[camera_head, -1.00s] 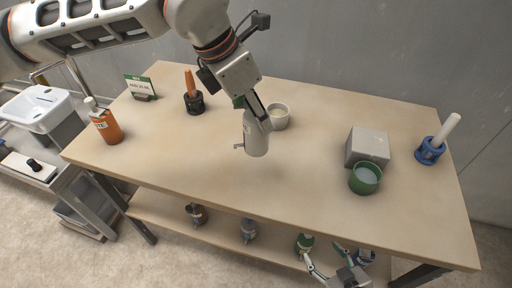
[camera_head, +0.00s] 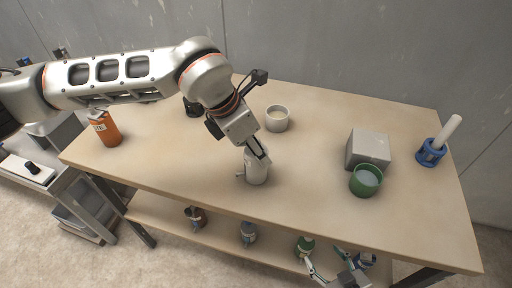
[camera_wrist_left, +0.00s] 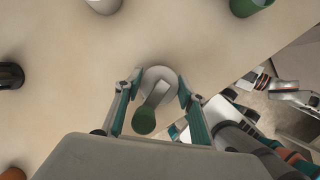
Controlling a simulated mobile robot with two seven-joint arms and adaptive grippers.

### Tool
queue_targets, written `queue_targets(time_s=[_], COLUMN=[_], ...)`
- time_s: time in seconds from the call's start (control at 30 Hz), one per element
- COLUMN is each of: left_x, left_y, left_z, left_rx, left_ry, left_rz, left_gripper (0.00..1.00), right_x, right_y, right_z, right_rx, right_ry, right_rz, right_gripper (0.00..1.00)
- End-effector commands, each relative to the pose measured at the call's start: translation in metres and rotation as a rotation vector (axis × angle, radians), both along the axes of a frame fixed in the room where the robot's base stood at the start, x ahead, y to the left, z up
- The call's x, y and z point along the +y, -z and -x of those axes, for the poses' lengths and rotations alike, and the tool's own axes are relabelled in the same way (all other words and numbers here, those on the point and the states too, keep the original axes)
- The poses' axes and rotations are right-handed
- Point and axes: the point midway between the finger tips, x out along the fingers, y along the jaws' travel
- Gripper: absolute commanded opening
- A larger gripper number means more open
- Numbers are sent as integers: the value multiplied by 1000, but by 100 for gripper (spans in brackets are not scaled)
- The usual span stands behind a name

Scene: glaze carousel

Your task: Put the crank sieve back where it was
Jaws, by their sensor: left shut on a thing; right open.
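The crank sieve appears to be the pale grey cylinder (camera_head: 257,173) with a small crank at its left side. It is upright near the front middle of the table. My left gripper (camera_head: 258,153) is shut on it from above. In the left wrist view the pale sieve (camera_wrist_left: 160,78) sits between the fingers, with a green rounded end (camera_wrist_left: 144,121) in front. I cannot tell whether its base touches the tabletop. My right gripper (camera_head: 326,262) is open and empty, low at the front edge, by the lower shelf.
The table (camera_head: 180,166) holds a cream cup (camera_head: 277,119), a grey box (camera_head: 367,147), a green cup (camera_head: 366,180), a blue holder with a white rod (camera_head: 431,152) and an orange bottle (camera_head: 106,130). Several coloured containers stand on the lower shelf (camera_head: 160,208). The front left tabletop is clear.

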Motion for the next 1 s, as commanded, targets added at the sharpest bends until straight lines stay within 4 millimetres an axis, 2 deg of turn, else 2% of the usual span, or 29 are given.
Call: queue_targets(time_s=[0.13,0.17,0.2,0.53,0.67,0.77,1.0], left_x=[0,0,0,0,1,6,23], left_y=[3,3,3,2,-5,-18,-64], left_z=[0,0,0,0,0,2,11], left_rx=[0,0,0,0,-1,-5,-5], left_ry=[0,0,0,0,0,1,-2], left_rz=[0,0,0,0,0,1,1], left_gripper=[0,44,55,56,56,56,56], right_x=[0,0,0,0,0,0,1], right_y=[2,2,2,2,0,-1,-4], right_z=[2,2,2,3,3,2,1], right_rx=[3,3,4,5,3,3,1], right_ry=[0,0,0,0,0,1,1], right_rz=[0,0,1,0,0,-1,-5], right_gripper=[58,58,58,58,58,58,58])
